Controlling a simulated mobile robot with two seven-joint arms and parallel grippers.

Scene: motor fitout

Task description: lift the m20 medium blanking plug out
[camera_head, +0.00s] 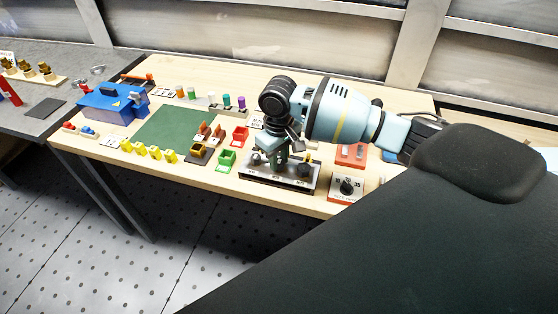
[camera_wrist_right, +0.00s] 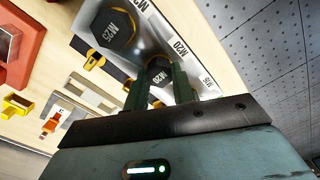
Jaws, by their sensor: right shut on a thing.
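Whether the plug is seated or raised is hard to tell. In the head view my right gripper (camera_head: 281,160) points down over the middle of the plate (camera_head: 262,182) and hides this plug. My left gripper is not in view.
A larger M25 plug (camera_wrist_right: 110,32) is close beside the gripper. A green mat (camera_head: 175,130) and blue box (camera_head: 112,103) lie further left.

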